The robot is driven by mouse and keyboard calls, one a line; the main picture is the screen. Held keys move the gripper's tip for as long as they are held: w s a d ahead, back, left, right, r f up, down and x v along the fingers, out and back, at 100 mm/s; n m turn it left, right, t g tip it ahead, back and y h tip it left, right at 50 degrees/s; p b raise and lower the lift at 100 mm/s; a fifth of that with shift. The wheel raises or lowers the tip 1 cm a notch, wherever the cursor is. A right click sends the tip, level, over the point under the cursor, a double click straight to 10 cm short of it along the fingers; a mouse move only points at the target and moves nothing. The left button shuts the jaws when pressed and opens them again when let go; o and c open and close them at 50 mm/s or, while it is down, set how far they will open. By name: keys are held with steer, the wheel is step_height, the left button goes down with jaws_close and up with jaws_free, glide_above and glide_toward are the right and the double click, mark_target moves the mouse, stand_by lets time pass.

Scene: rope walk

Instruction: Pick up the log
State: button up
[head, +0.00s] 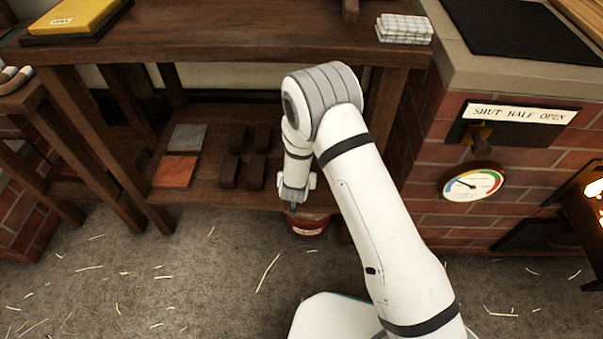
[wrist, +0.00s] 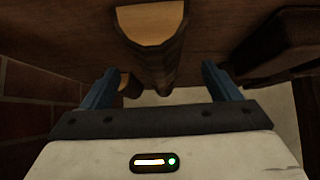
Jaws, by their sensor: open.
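A brown log with a pale cut end (wrist: 150,22) shows in the wrist view at the top middle, its barked side reaching down between my fingers. A second, smaller pale cut end (wrist: 125,82) shows lower left of it, close to the left finger. My gripper (wrist: 160,85) is open, with one blue finger on each side of the log and nothing visibly clamped. In the head view my gripper (head: 297,198) points down at the front edge of the lower shelf, above a red bucket. I cannot make out the log in the head view.
The red bucket (head: 308,226) stands on the floor under my gripper. Several dark blocks (head: 256,172) and an orange slab (head: 176,172) lie on the lower shelf (head: 210,194). The bench top (head: 230,45) overhangs. A brick stove (head: 420,150) stands right; the straw-strewn floor is open.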

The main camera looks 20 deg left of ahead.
steer(key=b+x, duration=0.1)
steer(key=x, duration=0.3)
steer(key=shift+w+d+f+b, duration=0.1)
steer(key=shift+w+f+b, duration=0.05)
steer(key=shift+b, duration=0.25)
steer(key=shift+c, duration=0.3)
steer(key=c, duration=1.1)
steer(key=shift+c, duration=0.2)
